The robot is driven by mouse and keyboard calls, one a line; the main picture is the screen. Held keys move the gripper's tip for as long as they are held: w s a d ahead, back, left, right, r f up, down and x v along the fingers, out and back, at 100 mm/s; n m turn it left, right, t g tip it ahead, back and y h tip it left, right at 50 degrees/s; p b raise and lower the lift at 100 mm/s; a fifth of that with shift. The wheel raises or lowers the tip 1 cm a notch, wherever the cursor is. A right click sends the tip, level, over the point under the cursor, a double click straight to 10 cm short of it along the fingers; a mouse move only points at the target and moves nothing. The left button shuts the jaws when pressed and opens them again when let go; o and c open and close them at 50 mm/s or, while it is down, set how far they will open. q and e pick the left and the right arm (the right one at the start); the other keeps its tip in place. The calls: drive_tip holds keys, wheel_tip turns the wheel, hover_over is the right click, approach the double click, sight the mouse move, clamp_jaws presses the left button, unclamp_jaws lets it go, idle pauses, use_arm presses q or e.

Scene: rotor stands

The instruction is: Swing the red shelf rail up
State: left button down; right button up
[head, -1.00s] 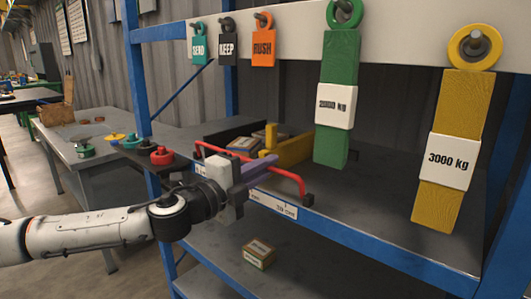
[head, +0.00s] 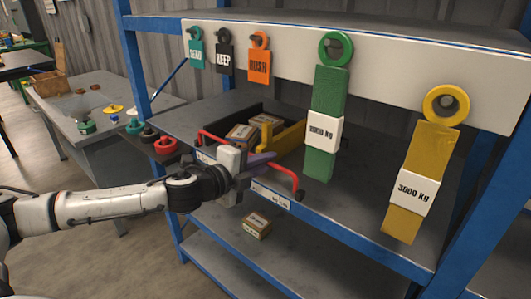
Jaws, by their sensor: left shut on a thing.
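The red shelf rail (head: 285,169) runs along the front edge of the middle shelf, with a black end piece at its right end. Its left part shows to the left of my gripper; its middle is hidden behind the gripper. My left gripper (head: 256,164) is shut on the rail near its middle. The exact contact of the fingers is hard to see. My right gripper is not in view.
The middle shelf (head: 340,215) holds a dark tray with small boxes (head: 242,133) and a yellow piece (head: 290,137) behind the rail. A box (head: 257,224) lies on the lower shelf.

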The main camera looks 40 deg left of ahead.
use_arm(q)
drive_tip(key=c, duration=1.9)
unclamp_jaws()
drive_tip(key=shift+o, duration=0.2)
drive_tip(key=shift+s+a, duration=0.15)
drive_tip(key=shift+s, duration=0.3)
drive_tip(key=p+v, duration=0.5)
drive_tip(key=v, duration=0.4)
drive_tip(key=shift+s+r+p, duration=0.15)
drive_tip(key=shift+r+p, duration=0.1)
drive_tip(key=shift+p, duration=0.05)
